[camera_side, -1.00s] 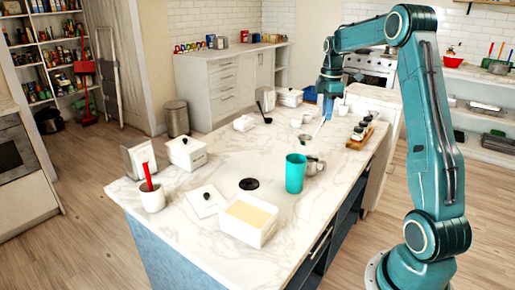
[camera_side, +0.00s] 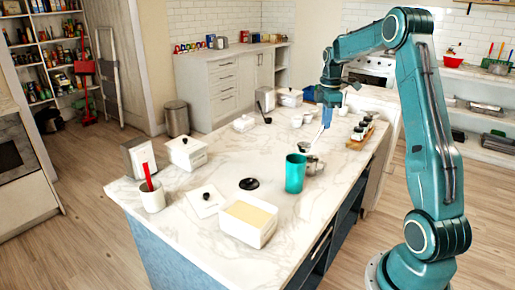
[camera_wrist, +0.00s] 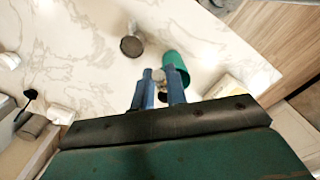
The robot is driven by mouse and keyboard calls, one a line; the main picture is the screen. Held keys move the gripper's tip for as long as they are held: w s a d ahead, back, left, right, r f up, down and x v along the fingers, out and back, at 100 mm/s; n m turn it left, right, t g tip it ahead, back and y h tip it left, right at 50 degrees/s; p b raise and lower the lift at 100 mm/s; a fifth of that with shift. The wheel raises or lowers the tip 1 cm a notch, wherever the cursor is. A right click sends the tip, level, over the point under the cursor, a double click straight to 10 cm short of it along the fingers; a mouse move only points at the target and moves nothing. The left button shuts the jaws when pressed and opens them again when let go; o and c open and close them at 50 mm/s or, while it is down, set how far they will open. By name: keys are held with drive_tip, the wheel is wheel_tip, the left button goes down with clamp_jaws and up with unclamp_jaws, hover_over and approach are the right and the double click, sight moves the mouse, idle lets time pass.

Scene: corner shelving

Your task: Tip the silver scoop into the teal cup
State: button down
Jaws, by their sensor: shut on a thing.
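The teal cup (camera_side: 295,173) stands upright on the marble counter; it also shows in the wrist view (camera_wrist: 176,68), just beyond my fingertips. My gripper (camera_side: 326,122) is above the counter, behind and to the right of the cup in the side view. It is shut on the handle of the silver scoop (camera_side: 304,147), whose bowl hangs low behind the cup, apart from it as far as I can see. In the wrist view my fingers (camera_wrist: 159,78) partly hide the scoop, and its contents cannot be made out.
A silver mug (camera_side: 313,164) stands close to the right of the cup. A black lid (camera_side: 249,184) and an open white tub (camera_side: 248,219) lie nearer the front. A wooden tray of jars (camera_side: 361,137) is at the right edge. The counter's middle left is clear.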

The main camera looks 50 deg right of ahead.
drive_tip(key=shift+w+a+r+g+h, duration=0.2)
drive_tip(key=shift+a+r+h, duration=0.25)
drive_tip(key=shift+a+h, duration=0.15)
drive_tip(key=shift+w+a+r+g+h, duration=0.2)
drive_tip(key=shift+a+r+h, duration=0.2)
drive_tip(key=shift+a+h, duration=0.2)
drive_tip(key=w+a+f+g+h, duration=0.1)
drive_tip(key=w+a+g+h, duration=0.2)
drive_tip(key=a+h, duration=0.7)
drive_tip(key=shift+w+a, duration=0.15)
drive_tip(key=shift+a, duration=0.15)
idle(0.7)
drive_tip(key=shift+a+f, duration=0.1)
idle(2.8)
drive_tip(key=shift+s+d+r+t+y, duration=0.1)
drive_tip(key=shift+s+d+t+y, duration=0.5)
drive_tip(key=shift+d+y, duration=1.35)
drive_tip(key=shift+s+d+r+t+y, duration=0.1)
drive_tip(key=shift+s+d+t+y, duration=0.5)
drive_tip(key=shift+d+y, duration=1.35)
drive_tip(key=shift+s+d+t+y, duration=0.5)
drive_tip(key=shift+s+d+y, duration=0.2)
drive_tip(key=shift+d+y, duration=1.25)
